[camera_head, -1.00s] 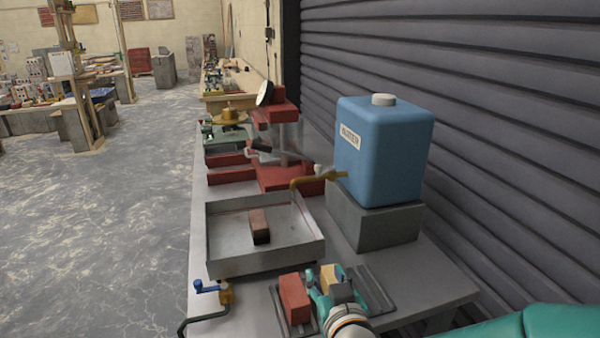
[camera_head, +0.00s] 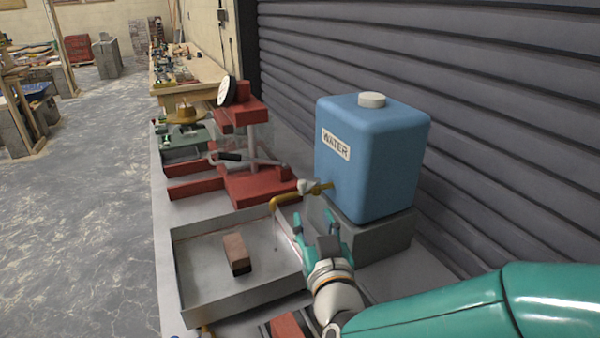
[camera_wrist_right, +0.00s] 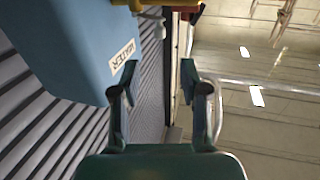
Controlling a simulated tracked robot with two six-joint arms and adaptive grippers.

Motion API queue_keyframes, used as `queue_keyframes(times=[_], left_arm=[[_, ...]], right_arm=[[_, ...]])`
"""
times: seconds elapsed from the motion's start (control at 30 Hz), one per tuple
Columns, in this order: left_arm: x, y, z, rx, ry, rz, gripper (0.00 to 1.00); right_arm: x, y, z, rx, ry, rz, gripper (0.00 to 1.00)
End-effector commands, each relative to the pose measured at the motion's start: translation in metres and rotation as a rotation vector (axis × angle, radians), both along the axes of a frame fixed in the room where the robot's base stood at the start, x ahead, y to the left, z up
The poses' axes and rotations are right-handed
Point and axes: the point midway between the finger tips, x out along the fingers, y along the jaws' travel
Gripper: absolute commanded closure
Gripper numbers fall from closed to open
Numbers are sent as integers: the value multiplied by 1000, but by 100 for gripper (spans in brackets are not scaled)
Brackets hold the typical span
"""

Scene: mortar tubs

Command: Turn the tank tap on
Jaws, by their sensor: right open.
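The blue water tank (camera_head: 372,165) with a white cap stands on a grey block at the right. Its brass tap (camera_head: 323,187) comes out of its left side, with a pale handle (camera_head: 307,186) on top and a spout curving down over the metal tray (camera_head: 185,285). My right gripper (camera_head: 315,220) is open and empty, a little below and in front of the tap, apart from it. In the right wrist view, the tank (camera_wrist_right: 60,40) fills the upper left, and the pale handle (camera_wrist_right: 160,29) shows at the top, beyond the open fingers (camera_wrist_right: 159,70). My left gripper is out of view.
A dark-red brick (camera_head: 237,254) lies in the tray. A red machine with a lever (camera_head: 262,185) stands behind the tap. Another red brick (camera_head: 287,326) is partly hidden at the bottom. A ribbed shutter (camera_head: 500,130) closes off the right side.

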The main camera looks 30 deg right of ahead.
Motion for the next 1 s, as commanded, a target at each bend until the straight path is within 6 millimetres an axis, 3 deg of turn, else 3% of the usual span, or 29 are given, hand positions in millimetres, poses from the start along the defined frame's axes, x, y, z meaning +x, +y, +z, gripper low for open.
queue_keyframes(times=[0.03, 0.13, 0.2, 0.6, 0.8, 1.0], left_arm=[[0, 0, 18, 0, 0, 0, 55], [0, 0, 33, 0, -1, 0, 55], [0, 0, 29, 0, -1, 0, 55], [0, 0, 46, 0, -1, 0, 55], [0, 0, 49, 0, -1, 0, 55], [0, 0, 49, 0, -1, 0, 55]], right_arm=[[8, -3, 7, -3, 7, -4, 55], [21, -8, 6, 1, 8, -2, 55], [37, -13, 1, 2, 2, -3, 55], [109, -37, 1, 2, 0, 0, 55], [124, -42, 0, 2, 0, 1, 55], [126, -43, 0, 2, -1, 1, 55]])
